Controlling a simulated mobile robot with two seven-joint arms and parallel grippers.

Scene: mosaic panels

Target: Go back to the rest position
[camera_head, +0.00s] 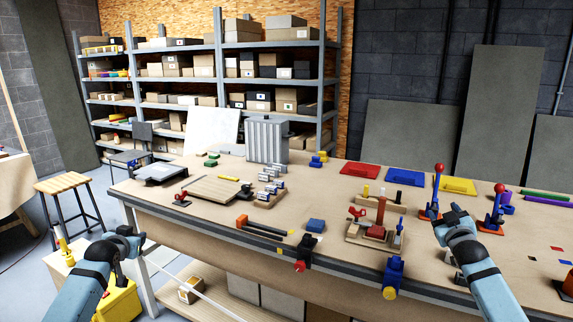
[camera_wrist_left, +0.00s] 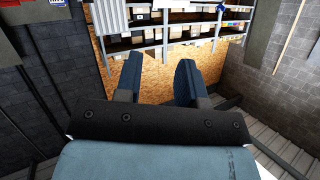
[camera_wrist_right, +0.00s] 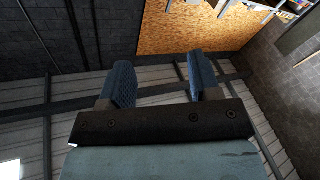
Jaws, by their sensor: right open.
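My right gripper (camera_head: 452,213) is raised over the front right part of the workbench (camera_head: 345,212) in the head view. In the right wrist view its two blue fingers (camera_wrist_right: 161,78) stand apart with nothing between them. My left gripper (camera_head: 126,236) is in front of the bench's left end in the head view. In the left wrist view its blue fingers (camera_wrist_left: 158,78) are also apart and empty. Both wrist views look towards the walls and shelving, with no bench items near the fingers.
Toggle clamps with red knobs (camera_head: 438,190) stand close to my right gripper. A clamp fixture (camera_head: 376,232) and a blue vise (camera_head: 392,275) are left of it. A yellow box (camera_head: 118,302) and a stool (camera_head: 62,184) are near my left arm. Shelves (camera_head: 217,68) stand behind.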

